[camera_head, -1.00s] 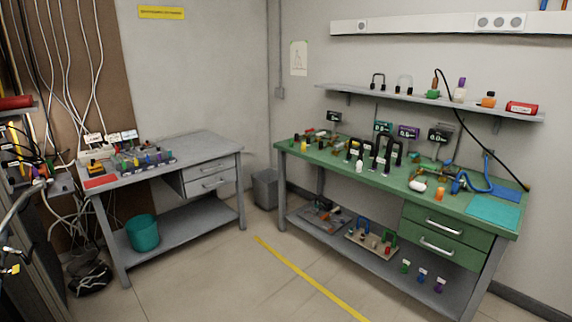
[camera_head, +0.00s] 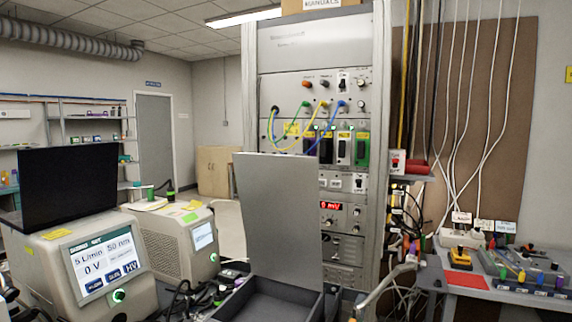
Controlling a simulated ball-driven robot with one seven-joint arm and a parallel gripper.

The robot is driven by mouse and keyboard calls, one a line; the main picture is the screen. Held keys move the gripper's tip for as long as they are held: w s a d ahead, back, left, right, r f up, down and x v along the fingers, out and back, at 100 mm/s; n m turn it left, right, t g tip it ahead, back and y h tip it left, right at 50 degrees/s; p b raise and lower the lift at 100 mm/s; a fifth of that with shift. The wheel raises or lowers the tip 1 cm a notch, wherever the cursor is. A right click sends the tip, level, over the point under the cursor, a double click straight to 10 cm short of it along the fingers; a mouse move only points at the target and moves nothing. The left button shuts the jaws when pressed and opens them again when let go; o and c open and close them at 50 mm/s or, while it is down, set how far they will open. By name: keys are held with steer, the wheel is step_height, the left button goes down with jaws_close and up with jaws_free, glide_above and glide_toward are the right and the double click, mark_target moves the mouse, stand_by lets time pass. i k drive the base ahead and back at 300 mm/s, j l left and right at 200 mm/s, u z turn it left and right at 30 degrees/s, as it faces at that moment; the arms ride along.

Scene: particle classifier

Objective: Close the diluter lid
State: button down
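A plain grey panel (camera_head: 278,220), which looks like the diluter lid, stands upright at the middle bottom in the head view. It rises from the back of an open dark grey box (camera_head: 262,302), which I take as the diluter. The lid is open. The box's front is cut off by the bottom edge of the picture, so its full inside is hidden. My gripper is not in view.
A tall instrument rack (camera_head: 312,60) stands behind the lid. A white instrument with a screen (camera_head: 88,262) is at left, beside a second one (camera_head: 172,245). Cables (camera_head: 190,296) lie between these and the box. A grey table (camera_head: 505,305) is at right.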

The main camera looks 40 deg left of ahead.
mark_target(279, 195)
steer(key=i+u, duration=0.3)
steer(key=i, duration=0.35)
steer(key=i+u, duration=0.35)
steer(key=i, duration=0.35)
steer(key=i+l+u, duration=0.1)
steer(key=u, duration=0.15)
steer(key=i, duration=0.05)
